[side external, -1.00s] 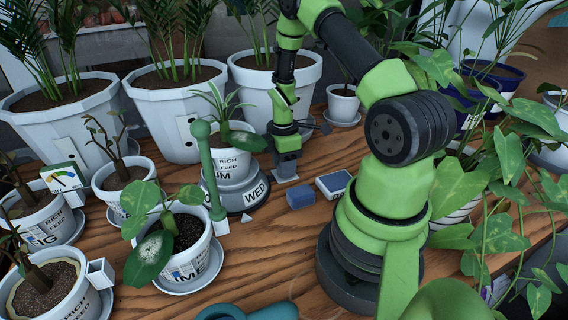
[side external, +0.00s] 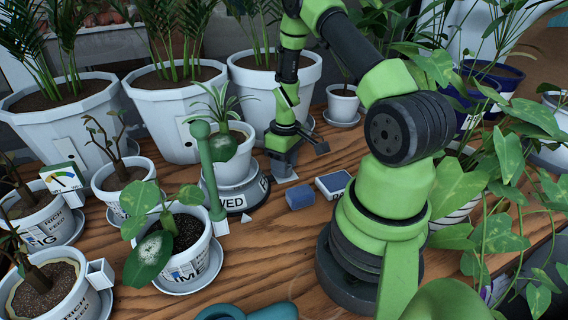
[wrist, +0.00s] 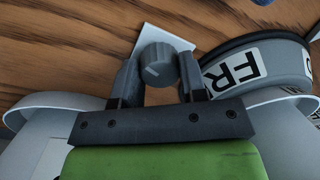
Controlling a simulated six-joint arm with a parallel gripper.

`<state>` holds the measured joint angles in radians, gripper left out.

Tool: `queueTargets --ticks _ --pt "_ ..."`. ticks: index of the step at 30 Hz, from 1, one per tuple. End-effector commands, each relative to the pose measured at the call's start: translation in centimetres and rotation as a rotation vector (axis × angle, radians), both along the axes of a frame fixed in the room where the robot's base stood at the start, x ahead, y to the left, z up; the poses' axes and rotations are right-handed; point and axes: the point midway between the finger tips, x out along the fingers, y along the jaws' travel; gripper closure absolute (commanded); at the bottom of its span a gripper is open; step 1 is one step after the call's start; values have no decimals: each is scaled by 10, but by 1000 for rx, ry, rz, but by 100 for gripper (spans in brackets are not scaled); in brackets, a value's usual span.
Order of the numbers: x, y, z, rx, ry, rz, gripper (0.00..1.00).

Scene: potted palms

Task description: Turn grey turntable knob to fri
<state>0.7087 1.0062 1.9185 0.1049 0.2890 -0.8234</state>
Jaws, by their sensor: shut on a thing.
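The grey knob (wrist: 160,66) sits on a pale plate (wrist: 166,36) and lies between the two fingers of my gripper (wrist: 160,75) in the wrist view, which is shut on it. In the side view my gripper (side external: 282,162) points down over the plate (side external: 287,179) and hides the knob. The grey turntable (side external: 236,200) stands just left of it with a potted plant (side external: 234,168) on top. The label WED faces the side camera.
A blue block (side external: 300,196) and a small framed box (side external: 333,184) lie right of the plate. A green post (side external: 207,170) stands left of the turntable. Several white pots crowd the left and back. Bare wood (side external: 270,250) is free at the front.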

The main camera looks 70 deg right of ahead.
Motion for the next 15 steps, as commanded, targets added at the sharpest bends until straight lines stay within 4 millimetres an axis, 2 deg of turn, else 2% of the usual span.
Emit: queueTargets --ticks 15 --pt "0 0 1 -2 -3 -488 85"
